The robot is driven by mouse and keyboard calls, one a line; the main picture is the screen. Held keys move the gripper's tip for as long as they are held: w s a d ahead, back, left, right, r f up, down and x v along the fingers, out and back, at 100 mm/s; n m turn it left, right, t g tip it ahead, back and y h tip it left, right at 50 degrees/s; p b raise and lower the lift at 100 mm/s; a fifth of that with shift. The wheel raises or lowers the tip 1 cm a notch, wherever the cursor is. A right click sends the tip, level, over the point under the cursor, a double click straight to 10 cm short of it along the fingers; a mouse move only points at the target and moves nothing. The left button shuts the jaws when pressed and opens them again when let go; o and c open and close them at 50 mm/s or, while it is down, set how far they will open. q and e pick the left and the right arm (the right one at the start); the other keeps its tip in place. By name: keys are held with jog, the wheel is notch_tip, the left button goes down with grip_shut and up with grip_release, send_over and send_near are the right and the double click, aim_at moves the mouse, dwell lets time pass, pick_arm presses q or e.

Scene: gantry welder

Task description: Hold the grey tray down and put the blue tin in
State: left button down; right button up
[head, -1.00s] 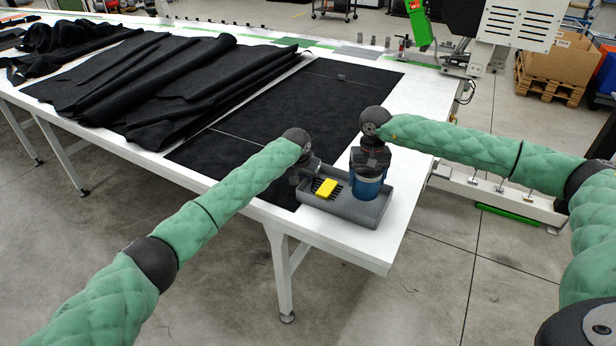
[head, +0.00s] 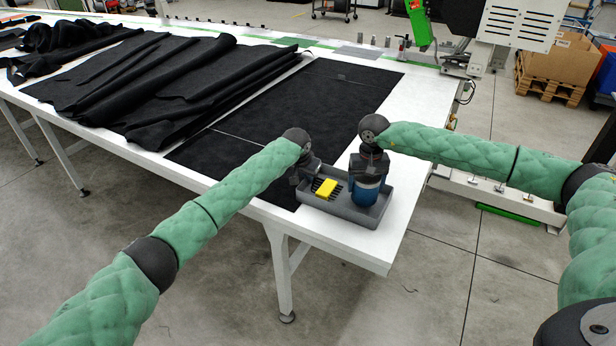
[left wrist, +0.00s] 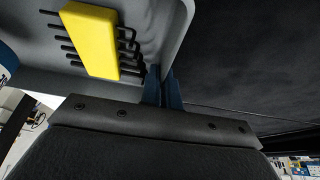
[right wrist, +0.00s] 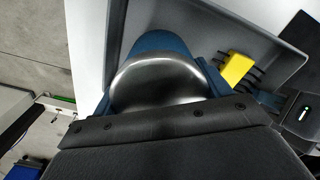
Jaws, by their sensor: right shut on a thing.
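The grey tray (head: 343,208) lies on the white table near its front right corner. The blue tin (head: 365,193) is upright within the right part of the tray; it also shows with its shiny metal top in the right wrist view (right wrist: 160,80). My right gripper (head: 371,172) is shut on the tin from above. I cannot tell whether the tin touches the tray floor. My left gripper (head: 308,176) is at the tray's left side. In the left wrist view its fingers (left wrist: 162,88) are close together at the tray's rim, with contact partly hidden.
A yellow holder with black hex keys (head: 326,187) lies in the tray's left part. Black fabric (head: 290,105) lies flat behind the tray, with rumpled black cloth (head: 170,85) further left. Bare white table (head: 385,240) shows right and in front of the tray.

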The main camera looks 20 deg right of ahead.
jog(key=shift+f, duration=1.45)
jog(key=o, duration=1.3)
jog(key=shift+o, duration=0.2)
jog(key=shift+r, duration=5)
pick_arm(q)
jog(key=c, duration=1.6)
grip_release()
jog(key=shift+o, duration=0.2)
jog(key=shift+r, duration=0.1)
pick_arm(e)
jog(key=shift+f, duration=0.1)
